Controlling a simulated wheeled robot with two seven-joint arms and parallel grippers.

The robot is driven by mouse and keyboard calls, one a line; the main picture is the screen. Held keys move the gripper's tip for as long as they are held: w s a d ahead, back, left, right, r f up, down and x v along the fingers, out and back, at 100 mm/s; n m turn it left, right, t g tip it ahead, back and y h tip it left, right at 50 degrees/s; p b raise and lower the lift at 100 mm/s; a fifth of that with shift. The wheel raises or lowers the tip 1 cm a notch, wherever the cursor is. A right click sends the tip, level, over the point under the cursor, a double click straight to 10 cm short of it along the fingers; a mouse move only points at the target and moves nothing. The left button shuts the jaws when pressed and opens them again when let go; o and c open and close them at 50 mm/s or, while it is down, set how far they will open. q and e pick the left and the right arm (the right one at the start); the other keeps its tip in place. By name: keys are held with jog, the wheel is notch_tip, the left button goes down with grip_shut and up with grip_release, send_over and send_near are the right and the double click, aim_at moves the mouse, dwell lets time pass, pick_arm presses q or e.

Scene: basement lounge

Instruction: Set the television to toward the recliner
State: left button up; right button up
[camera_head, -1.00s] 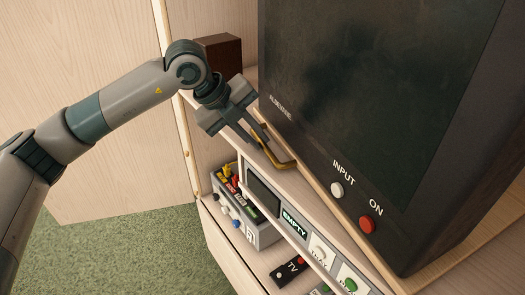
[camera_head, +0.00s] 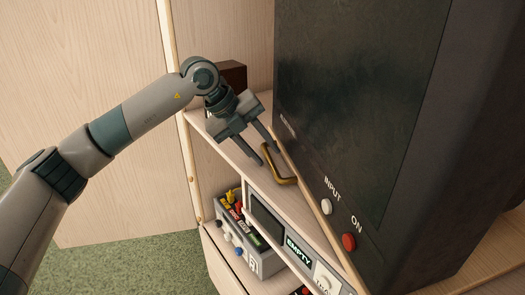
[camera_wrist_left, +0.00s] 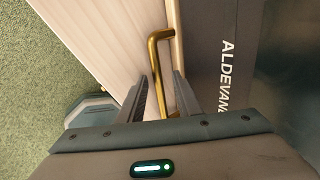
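The television (camera_head: 340,90), a large dark set with a dark screen, stands on a pale wooden board and fills the upper right of the head view. Its front faces toward the lower left, and its right side shows. A brass handle (camera_head: 279,180) sits at the board's front edge; it also shows in the wrist view (camera_wrist_left: 153,50). My left gripper (camera_head: 267,155) is open at the handle. In the left wrist view its two fingers (camera_wrist_left: 163,95) stand apart, with the handle's lower end between them; I cannot tell whether they touch it. No recliner and no right gripper show.
An open shelf below holds a grey box (camera_head: 240,240) with coloured plugs and a dark panel with an "EMPTY" label (camera_head: 299,250). A dark brown block (camera_head: 233,73) stands behind my wrist. Green carpet (camera_head: 130,270) lies free at the lower left.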

pick_arm(q)
jog(key=shift+s+f, duration=0.15)
jog(key=shift+s, duration=0.1)
dwell(0.3)
